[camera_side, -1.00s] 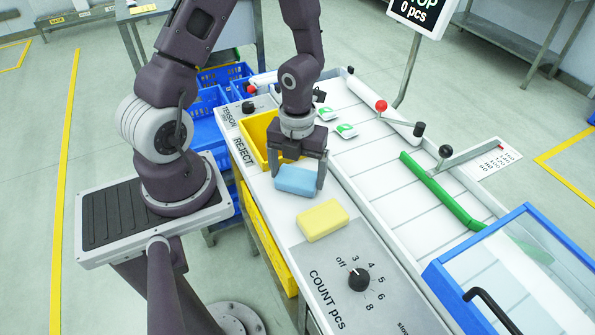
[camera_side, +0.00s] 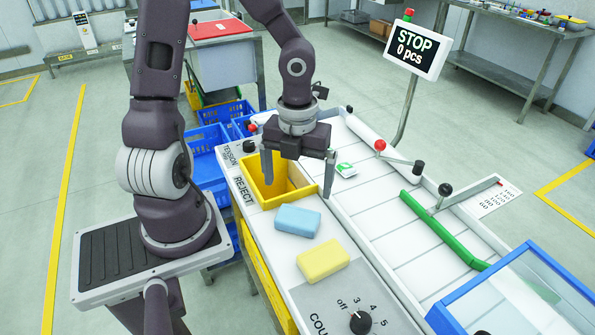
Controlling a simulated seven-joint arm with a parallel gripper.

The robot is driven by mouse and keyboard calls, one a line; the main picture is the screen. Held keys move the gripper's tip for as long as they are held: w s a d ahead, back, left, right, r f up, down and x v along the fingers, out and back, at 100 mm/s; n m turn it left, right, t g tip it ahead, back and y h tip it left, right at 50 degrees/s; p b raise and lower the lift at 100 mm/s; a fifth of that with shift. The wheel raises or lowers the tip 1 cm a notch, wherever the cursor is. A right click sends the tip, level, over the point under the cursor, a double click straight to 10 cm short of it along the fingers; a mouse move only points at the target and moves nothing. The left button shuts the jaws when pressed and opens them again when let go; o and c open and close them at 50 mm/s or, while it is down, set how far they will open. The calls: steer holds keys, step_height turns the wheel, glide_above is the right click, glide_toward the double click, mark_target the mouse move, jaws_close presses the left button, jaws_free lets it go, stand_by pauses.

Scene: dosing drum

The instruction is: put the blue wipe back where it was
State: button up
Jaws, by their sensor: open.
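The blue wipe (camera_side: 298,221) is a light blue block lying flat on the white machine top, between the yellow reject bin and a yellow block. My gripper (camera_side: 299,181) is open and empty. It is raised above and behind the wipe, over the reject bin's side, with its fingers spread wide and apart from the wipe. Nothing hides the wipe.
The yellow block (camera_side: 322,260) lies just in front of the wipe, near the count knob (camera_side: 361,322). The yellow reject bin (camera_side: 262,198) opens behind. To the right runs a belt with a green bar (camera_side: 440,230) and a white packet (camera_side: 346,170). The sign (camera_side: 415,50) reads STOP, 0 pcs.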

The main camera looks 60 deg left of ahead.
steer(key=s+d+r+n+t, duration=0.2)
steer(key=r+n, duration=0.6)
steer(key=n, duration=0.5)
steer(key=s+d+r+n+t, duration=0.3)
steer(key=s+r+n, duration=0.4)
steer(key=n, duration=0.7)
steer(key=shift+d+r+t, duration=0.3)
steer(key=shift+d+r, duration=0.3)
steer(key=shift+r, duration=0.3)
